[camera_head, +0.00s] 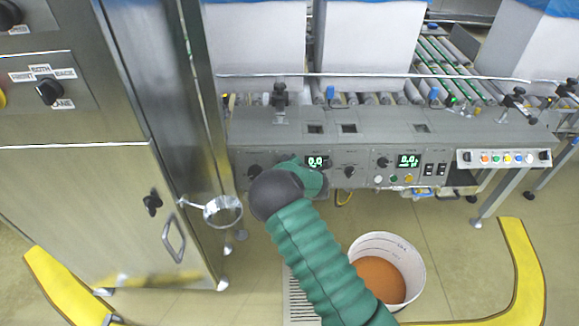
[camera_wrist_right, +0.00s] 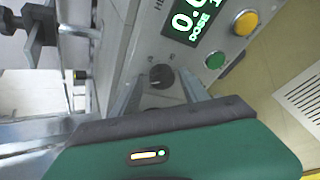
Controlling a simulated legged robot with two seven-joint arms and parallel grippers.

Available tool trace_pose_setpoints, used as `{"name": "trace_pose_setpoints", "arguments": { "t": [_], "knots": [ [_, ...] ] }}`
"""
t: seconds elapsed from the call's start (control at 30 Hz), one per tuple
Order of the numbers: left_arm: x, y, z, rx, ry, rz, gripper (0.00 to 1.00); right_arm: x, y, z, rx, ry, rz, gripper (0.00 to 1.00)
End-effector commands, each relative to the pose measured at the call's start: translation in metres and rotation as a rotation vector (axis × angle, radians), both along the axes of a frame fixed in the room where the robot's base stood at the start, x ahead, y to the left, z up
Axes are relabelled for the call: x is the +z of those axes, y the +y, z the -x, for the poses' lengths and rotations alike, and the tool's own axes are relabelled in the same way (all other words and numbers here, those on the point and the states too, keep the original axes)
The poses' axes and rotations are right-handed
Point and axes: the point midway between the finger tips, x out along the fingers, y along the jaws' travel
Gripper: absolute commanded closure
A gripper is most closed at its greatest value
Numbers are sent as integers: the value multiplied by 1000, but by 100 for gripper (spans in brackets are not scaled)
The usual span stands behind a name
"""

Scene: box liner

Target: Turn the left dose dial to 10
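The left dose dial (camera_head: 255,171) is a small black knob on the grey control panel, left of a display (camera_head: 316,162) with green digits, apparently 0.0. In the right wrist view the dial (camera_wrist_right: 160,76) has a pale pointer mark, and the display (camera_wrist_right: 188,20) is labelled DOSE. My right gripper (camera_wrist_right: 157,72) is open, its two grey fingers on either side of the dial in that view. I cannot tell whether they touch it. In the head view my right wrist hides the fingers. My left gripper is not in view.
A green button (camera_wrist_right: 215,61) and a yellow button (camera_wrist_right: 246,22) lie close to the display. A second display (camera_head: 408,160) and dial (camera_head: 383,162) are farther right. A steel cabinet (camera_head: 90,170) stands left. A white bucket (camera_head: 410,252) of orange material is on the floor.

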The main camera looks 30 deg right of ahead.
Motion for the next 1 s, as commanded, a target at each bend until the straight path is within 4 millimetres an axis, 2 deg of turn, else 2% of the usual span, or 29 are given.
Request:
{"name": "trace_pose_setpoints", "arguments": {
  "t": [0.3,0.43,0.57,0.8,1.0],
  "knots": [
    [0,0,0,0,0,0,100,-2,3,1,4,5,-1,44],
    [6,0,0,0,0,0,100,7,7,12,4,6,-2,44],
    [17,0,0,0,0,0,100,27,13,38,3,6,-2,44],
    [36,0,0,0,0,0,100,66,29,96,1,4,-4,44],
    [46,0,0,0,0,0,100,86,37,129,2,2,-1,44]
  ]
}}
